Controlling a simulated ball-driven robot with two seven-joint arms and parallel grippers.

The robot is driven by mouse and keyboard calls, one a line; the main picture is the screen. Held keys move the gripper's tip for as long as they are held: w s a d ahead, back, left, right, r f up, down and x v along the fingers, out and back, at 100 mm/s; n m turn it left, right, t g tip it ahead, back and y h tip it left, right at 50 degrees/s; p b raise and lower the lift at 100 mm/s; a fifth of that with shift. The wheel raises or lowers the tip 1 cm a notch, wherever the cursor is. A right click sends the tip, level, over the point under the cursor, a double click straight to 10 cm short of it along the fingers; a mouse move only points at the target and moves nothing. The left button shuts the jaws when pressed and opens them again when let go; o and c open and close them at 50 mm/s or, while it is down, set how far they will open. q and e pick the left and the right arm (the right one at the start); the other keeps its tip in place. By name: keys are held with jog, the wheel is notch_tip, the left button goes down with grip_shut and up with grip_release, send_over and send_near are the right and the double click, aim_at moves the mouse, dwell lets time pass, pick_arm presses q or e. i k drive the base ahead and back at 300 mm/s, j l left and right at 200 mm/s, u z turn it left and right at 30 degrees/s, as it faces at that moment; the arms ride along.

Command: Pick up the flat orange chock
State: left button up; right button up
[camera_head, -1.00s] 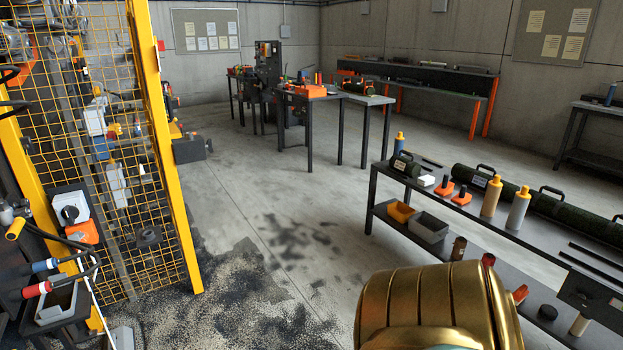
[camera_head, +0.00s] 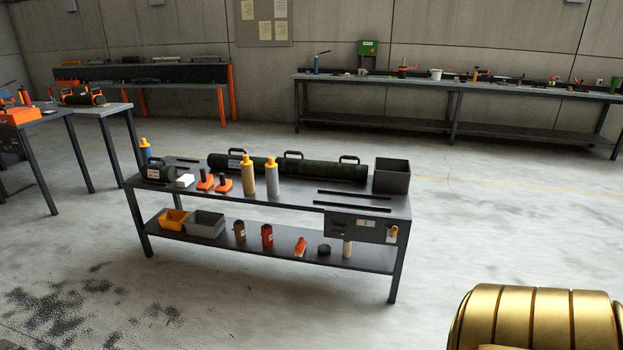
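I cannot tell for sure which thing is the flat orange chock. Two small orange pieces with black upright tops, a left one (camera_head: 205,182) and a right one (camera_head: 222,185), stand side by side on the top of the dark two-level bench (camera_head: 300,199). A small orange-red piece (camera_head: 300,246) leans or stands on the bench's lower shelf. An orange block (camera_head: 19,116) lies on the table at the far left. Neither of my grippers is in view; only a golden part of my own body shows at the bottom right.
The bench top also holds a long dark green roll (camera_head: 330,171), a tan bottle (camera_head: 248,175), a grey bottle (camera_head: 272,178) and a dark box (camera_head: 391,176). A long workbench (camera_head: 455,87) lines the back wall. The floor before the bench is clear.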

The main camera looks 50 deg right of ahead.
aim_at(224, 185)
jog(key=z, duration=1.1)
jog(key=i+j+z, duration=0.15)
jog(key=i, duration=0.3)
jog(key=i+j+z, duration=0.1)
jog(key=i, duration=0.35)
